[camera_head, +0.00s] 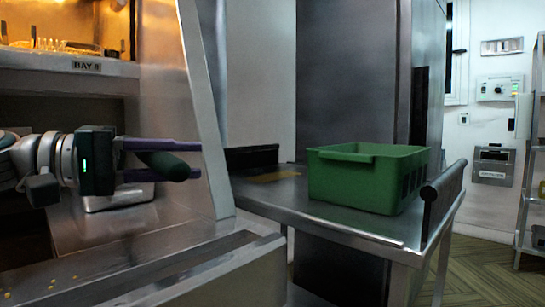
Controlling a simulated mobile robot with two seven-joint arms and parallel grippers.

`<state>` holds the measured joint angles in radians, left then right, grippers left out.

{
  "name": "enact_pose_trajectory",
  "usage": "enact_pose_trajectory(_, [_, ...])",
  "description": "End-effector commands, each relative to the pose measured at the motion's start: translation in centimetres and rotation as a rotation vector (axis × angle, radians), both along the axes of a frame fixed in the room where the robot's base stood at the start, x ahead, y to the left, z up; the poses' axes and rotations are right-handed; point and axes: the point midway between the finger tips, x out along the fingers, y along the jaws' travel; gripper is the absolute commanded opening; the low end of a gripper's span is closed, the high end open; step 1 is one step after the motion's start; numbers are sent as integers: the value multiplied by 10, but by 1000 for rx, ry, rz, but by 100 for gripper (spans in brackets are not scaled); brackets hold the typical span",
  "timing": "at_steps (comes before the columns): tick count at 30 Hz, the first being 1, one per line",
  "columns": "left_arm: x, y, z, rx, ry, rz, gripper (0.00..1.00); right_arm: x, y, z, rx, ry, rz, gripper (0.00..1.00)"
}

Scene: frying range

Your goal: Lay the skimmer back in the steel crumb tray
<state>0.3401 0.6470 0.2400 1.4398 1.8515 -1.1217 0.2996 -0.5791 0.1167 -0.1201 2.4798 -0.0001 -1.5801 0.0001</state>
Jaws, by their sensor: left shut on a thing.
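My left gripper (194,160) reaches in from the left, its purple fingers pointing right. It is shut on a dark green handle, which I take to be the skimmer (166,165). The rest of the skimmer cannot be made out. Below the gripper, a shiny low steel piece (118,198) sits on the steel worktop, partly hidden by my arm. It may be the steel crumb tray, but I cannot tell for sure. The held handle appears above it in the picture. My right gripper is not in view.
A green crate (366,180) stands on a steel side table (295,205) with a dark bar at its right end. A slanted steel panel (205,100) stands between my gripper and that table. Crumbs (55,280) lie at the lower left. A shelf marked BAY (87,66) is above.

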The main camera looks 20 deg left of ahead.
Motion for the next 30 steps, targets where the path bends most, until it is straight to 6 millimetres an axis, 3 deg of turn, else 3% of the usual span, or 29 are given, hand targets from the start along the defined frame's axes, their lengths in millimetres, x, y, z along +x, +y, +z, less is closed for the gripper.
enact_pose_trajectory(9, [0, 0, -1, 1, -3, 1, 0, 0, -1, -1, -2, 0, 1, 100])
enact_pose_trajectory(10, [0, 0, -1, 1, -3, 1, 34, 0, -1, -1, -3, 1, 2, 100])
enact_pose_trajectory(19, [0, 0, -1, 1, -1, 1, 67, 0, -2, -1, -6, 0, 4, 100])
enact_pose_trajectory(30, [0, 0, -2, -1, 1, 0, 67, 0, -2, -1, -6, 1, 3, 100])
